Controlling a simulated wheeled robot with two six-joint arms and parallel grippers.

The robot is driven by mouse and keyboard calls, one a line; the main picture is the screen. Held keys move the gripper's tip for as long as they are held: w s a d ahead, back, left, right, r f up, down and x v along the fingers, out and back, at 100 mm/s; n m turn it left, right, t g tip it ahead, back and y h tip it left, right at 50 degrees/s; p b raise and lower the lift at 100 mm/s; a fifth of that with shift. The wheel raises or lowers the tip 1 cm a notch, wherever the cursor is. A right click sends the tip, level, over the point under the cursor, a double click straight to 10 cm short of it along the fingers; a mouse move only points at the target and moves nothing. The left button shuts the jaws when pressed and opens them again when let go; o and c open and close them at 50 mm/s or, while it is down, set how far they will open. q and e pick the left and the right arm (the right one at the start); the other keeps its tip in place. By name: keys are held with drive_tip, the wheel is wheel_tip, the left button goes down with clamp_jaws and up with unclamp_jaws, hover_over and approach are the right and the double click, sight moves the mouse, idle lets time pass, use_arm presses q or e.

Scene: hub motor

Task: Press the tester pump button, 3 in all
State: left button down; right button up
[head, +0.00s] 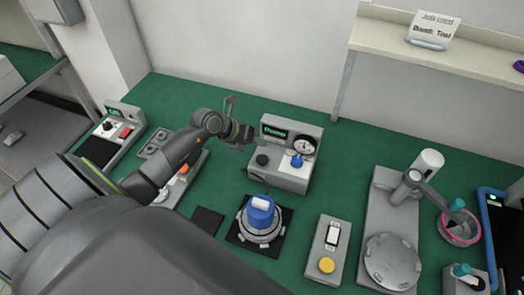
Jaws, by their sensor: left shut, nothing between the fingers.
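The tester (293,178) is a grey box on the green bench, with a lit green display, a round dial gauge (303,145) and a blue part (296,161) below the gauge. A black round button (262,160) sits on its left side; I cannot tell whether it is pressed. My left gripper (246,134) is shut and empty, at the tester's left edge, above and behind the black button and apart from it in the picture. My right gripper is out of view.
A hub motor with a blue cap (260,212) sits on a black mat in front of the tester. A box with a yellow button (327,265) and a grey press-like stand (392,262) are to the right. A shelf (440,53) is above. My left arm hides the bench's left front.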

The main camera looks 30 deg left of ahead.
use_arm(q)
wheel_tip(320, 180, up, 4)
drive_tip(key=n+p, duration=0.1)
drive_tip(key=n, duration=0.7)
drive_tip(key=n+p, duration=0.2)
drive_tip(key=n, duration=0.6)
drive_tip(key=shift+w+a+n+g+h, duration=0.1)
drive_tip(key=shift+a+n+g+h, duration=0.05)
drive_tip(key=shift+n+g+h, duration=0.2)
drive_tip(key=shift+f, duration=0.15)
drive_tip(key=b, duration=0.8)
hover_over(258, 159)
wheel_tip(258, 159, down, 8)
drive_tip(key=shift+r, duration=0.25)
drive_tip(key=shift+f+b, duration=0.35)
drive_tip(key=shift+f, duration=0.25)
drive_tip(key=shift+f, duration=0.1)
idle(0.5)
